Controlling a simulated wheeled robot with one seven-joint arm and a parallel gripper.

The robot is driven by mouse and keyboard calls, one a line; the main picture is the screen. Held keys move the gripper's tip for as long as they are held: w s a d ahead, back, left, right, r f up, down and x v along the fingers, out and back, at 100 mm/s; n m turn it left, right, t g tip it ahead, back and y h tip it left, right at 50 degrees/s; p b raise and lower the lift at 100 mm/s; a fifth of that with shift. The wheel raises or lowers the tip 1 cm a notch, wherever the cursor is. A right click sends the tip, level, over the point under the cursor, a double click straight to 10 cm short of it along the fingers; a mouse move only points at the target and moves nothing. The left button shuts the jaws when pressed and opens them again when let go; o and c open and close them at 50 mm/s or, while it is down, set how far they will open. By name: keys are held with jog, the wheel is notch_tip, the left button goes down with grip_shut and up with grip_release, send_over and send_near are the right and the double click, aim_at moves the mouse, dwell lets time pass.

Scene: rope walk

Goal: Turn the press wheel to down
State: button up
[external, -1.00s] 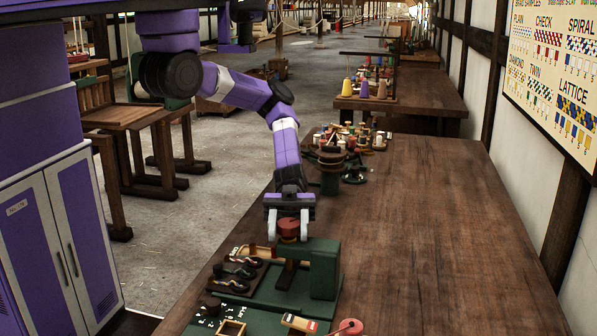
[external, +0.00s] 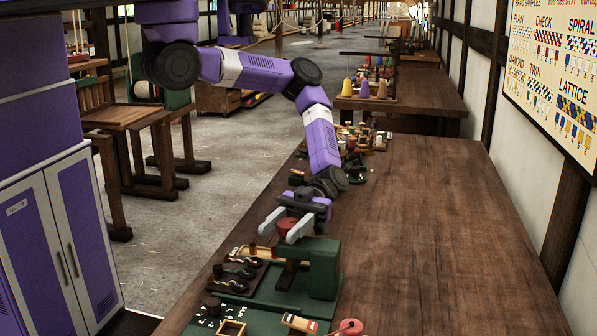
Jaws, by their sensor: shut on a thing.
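The green press (external: 322,268) stands on the long bench at the lower middle of the external view. Its red press wheel (external: 286,228) sits on top and is partly hidden by the fingers. My gripper (external: 284,227) reaches down from behind the press, with its two pale fingers on either side of the wheel. It is shut on the wheel and is turned at an angle to the bench. The wheel's down mark is not readable here.
A dark tray with several small hooked pieces (external: 238,270) lies left of the press. The bench (external: 430,240) to the right is clear.

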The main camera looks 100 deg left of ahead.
aim_at(294, 219)
jog(key=shift+f, duration=0.15)
jog(key=o, duration=1.4)
jog(key=shift+b+v, duration=0.3)
jog(key=shift+v, duration=3.65)
